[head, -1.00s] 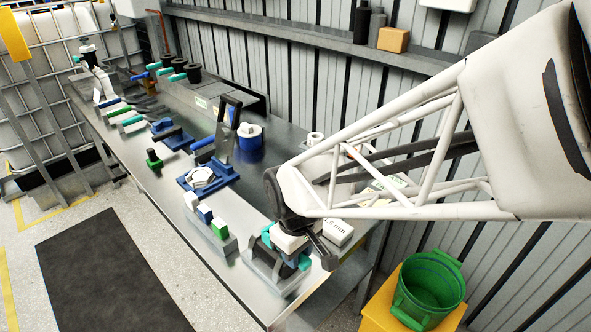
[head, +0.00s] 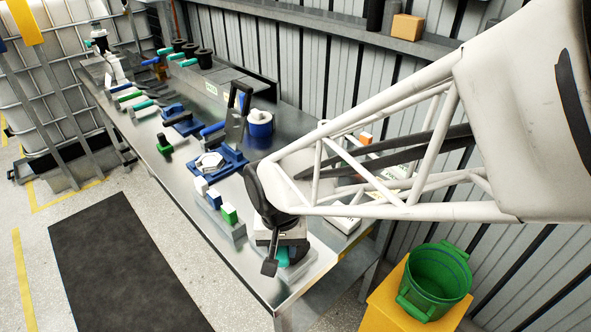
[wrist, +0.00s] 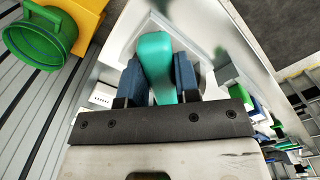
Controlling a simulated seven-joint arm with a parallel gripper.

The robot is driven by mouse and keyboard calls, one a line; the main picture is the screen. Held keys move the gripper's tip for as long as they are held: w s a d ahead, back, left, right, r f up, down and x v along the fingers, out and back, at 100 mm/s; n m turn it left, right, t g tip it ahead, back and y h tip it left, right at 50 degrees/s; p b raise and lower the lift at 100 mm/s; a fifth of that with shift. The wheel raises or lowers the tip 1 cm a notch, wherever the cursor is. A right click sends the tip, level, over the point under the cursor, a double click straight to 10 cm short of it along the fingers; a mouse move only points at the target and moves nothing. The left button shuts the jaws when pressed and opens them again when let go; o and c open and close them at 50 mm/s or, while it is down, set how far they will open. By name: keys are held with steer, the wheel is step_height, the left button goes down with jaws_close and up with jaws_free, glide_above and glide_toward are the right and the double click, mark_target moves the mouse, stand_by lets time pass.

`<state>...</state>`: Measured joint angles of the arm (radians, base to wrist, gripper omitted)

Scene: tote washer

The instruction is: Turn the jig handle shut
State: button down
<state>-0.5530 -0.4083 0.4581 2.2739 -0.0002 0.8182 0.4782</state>
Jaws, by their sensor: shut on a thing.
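The jig's teal handle (wrist: 155,60) lies between the two dark blue finger pads of my gripper (wrist: 158,77) in the wrist view. The pads press on it from both sides, and its rounded far end sticks out past them. In the head view a bit of the teal handle (head: 283,257) shows below my wrist, near the bench's front right end. My wrist and gripper hide most of the jig there, so how far the handle is turned cannot be told.
A block holder with white, blue and green blocks (head: 229,214) stands just left of my gripper. A blue fixture with a white hexagonal part (head: 209,161) lies beyond it. A green bucket (head: 436,281) stands on a yellow stand off the bench's right end. The bench (head: 262,285) is bare near its front edge.

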steer(key=w+a+m, duration=0.2)
steer(key=a+m, duration=0.4)
steer(key=m, duration=0.3)
steer(key=shift+m, duration=0.4)
steer(key=shift+w, duration=0.15)
steer(key=c, duration=0.8)
jaws_free()
steer(key=shift+c, duration=0.2)
steer(key=shift+r, duration=0.15)
step_height(320, 180, up, 8)
steer(key=shift+f, duration=0.25)
steer(key=shift+d, duration=0.15)
